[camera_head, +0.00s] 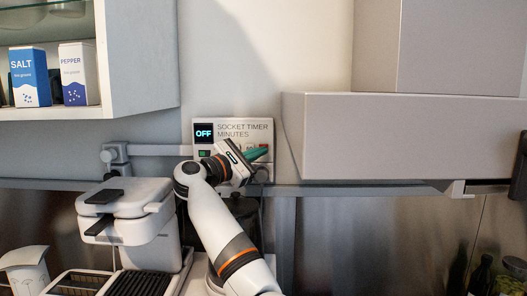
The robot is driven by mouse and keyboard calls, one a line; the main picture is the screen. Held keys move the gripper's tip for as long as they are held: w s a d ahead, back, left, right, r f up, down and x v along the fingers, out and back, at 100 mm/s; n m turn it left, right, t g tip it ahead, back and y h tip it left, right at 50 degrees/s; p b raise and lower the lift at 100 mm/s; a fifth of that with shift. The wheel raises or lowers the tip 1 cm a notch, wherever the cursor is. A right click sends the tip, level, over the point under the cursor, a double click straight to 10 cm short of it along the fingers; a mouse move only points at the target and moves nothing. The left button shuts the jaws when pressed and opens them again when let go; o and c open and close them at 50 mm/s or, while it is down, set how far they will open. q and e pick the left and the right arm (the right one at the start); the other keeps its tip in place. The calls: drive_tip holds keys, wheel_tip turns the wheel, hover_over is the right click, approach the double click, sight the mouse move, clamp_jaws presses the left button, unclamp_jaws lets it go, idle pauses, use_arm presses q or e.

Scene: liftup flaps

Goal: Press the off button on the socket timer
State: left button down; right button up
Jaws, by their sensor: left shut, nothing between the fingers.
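The socket timer (245,127) is a white panel on the wall, labelled "SOCKET TIMER MINUTES". Its dark display (204,133) reads "OFF" in light letters. A green button (203,154) shows below the display at the lower left. Several other buttons run along the lower row, and my gripper partly hides them. My right gripper is not in view.
A coffee machine (125,207) stands at the lower left, close to my arm. An open shelf (142,60) with salt and pepper boxes is at the upper left. A large grey cabinet panel (400,135) juts out right of the timer. A rail (340,188) runs below it.

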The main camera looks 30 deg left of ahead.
use_arm(q)
drive_tip(key=shift+s+d, duration=0.1)
drive_tip(key=s, duration=0.1)
drive_tip(key=s+d, duration=0.1)
drive_tip(key=s, duration=0.1)
drive_tip(key=s+d+b, duration=0.1)
drive_tip(key=shift+s, duration=0.2)
idle(0.4)
drive_tip(key=shift+r, duration=0.1)
idle(0.5)
